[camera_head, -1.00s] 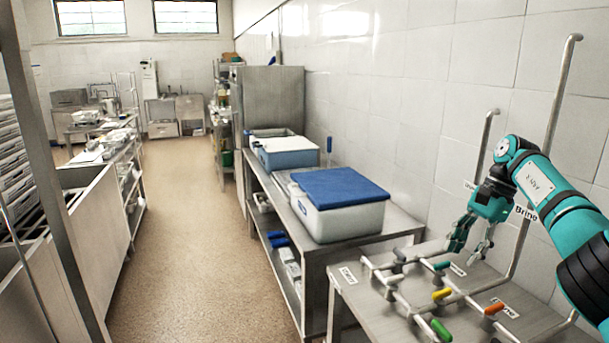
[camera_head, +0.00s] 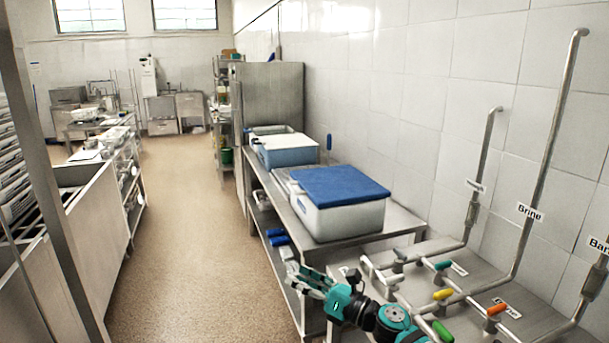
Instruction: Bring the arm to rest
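My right arm (camera_head: 390,322) is teal and black and comes in from the bottom edge, low in front of the pipe table. Its gripper (camera_head: 296,276) points left, at the left front edge of that table and in front of the lower shelf of the bench behind. Its grey fingers look spread apart, with nothing seen between them. The rest of the arm is cut off by the bottom edge. My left gripper is not in view.
The steel table (camera_head: 472,318) carries pipes and valves with green (camera_head: 442,331), yellow (camera_head: 442,294) and orange (camera_head: 496,309) handles. A blue-lidded white box (camera_head: 343,215) stands on the bench behind. The aisle floor (camera_head: 185,240) is clear to the left.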

